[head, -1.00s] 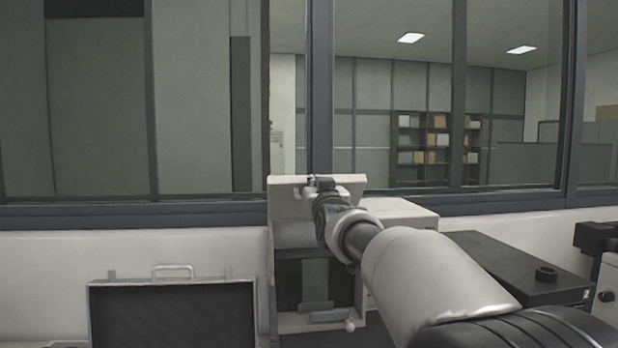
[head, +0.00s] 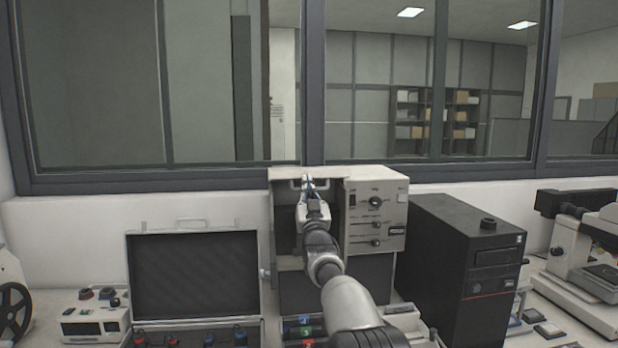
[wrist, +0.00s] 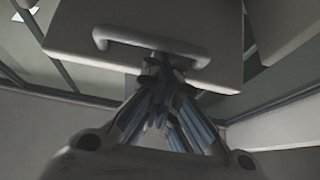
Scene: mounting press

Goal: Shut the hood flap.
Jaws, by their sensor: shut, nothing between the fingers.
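The mounting press stands against the window wall in the head view, its control panel (head: 375,216) to the right of a dark front opening. The pale hood flap (head: 280,180) is up at the top of that opening, tilted outward, not shut. My gripper (head: 308,186) is in front of the flap at its handle, and hides part of both. In the wrist view the flap (wrist: 220,28) fills the top, with its white bar handle (wrist: 120,40). My gripper (wrist: 162,65) is shut and empty, its tips just under the handle; whether they touch it I cannot tell.
An open black case (head: 195,275) stands left of the press. A black computer tower (head: 455,265) stands close on its right, with a microscope (head: 590,255) beyond. A small device (head: 92,315) sits at lower left. The window frame (head: 150,180) runs behind.

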